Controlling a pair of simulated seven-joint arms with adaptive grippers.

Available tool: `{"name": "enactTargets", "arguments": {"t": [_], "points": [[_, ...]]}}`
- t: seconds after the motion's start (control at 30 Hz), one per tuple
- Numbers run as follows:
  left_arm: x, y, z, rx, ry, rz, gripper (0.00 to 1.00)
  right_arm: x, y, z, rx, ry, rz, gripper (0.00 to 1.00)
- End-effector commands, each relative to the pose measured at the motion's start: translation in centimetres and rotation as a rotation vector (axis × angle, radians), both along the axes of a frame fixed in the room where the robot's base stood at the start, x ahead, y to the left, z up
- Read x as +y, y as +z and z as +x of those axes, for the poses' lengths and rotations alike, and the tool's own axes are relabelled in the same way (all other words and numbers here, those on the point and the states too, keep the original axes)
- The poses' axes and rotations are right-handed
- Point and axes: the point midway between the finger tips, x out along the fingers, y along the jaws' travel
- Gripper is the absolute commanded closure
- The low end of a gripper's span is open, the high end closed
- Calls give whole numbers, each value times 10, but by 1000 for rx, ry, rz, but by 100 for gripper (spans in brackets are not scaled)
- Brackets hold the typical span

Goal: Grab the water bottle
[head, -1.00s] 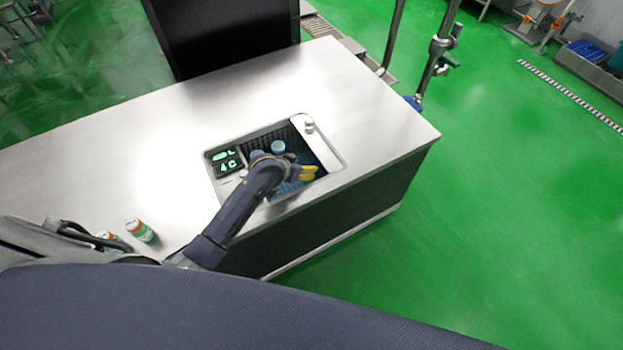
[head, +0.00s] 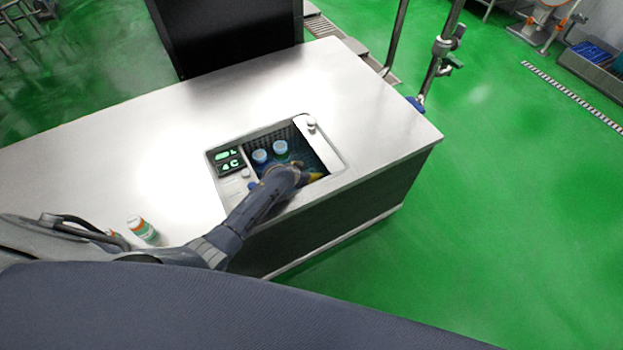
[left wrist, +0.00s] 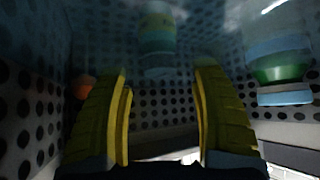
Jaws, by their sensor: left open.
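Two bottles with pale blue caps stand in the perforated water bath set into the counter: a left one (head: 260,157) and a right one (head: 281,148). I cannot tell from a label which is the water bottle. My left gripper (head: 314,177) reaches down into the bath, on its near right side, apart from both caps. In the left wrist view my left gripper (left wrist: 163,70) is open and empty. One bottle (left wrist: 158,38) shows beyond and between its yellow fingers, and another bottle (left wrist: 280,62) shows at the right. My right gripper is not in view.
The bath's rim and walls (head: 338,160) surround the gripper closely. A control panel (head: 229,162) with green digits is at its left. A small green, white and orange container (head: 141,228) stands on the counter (head: 130,150) at left. The counter behind the bath is clear.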

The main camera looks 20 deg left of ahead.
Motion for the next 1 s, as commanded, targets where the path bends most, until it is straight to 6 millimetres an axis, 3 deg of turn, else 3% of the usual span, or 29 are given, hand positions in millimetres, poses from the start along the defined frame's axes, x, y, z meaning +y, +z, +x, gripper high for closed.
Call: {"name": "enactTargets", "arguments": {"t": [0.3, 0.73, 1.0], "points": [[-5, -17, 17, 0, 0, 0, 36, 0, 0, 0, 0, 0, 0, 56], [-6, -21, 19, 0, -1, 1, 36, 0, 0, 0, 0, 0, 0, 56], [-6, -21, 19, 1, -1, 1, 67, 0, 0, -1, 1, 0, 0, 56]]}}
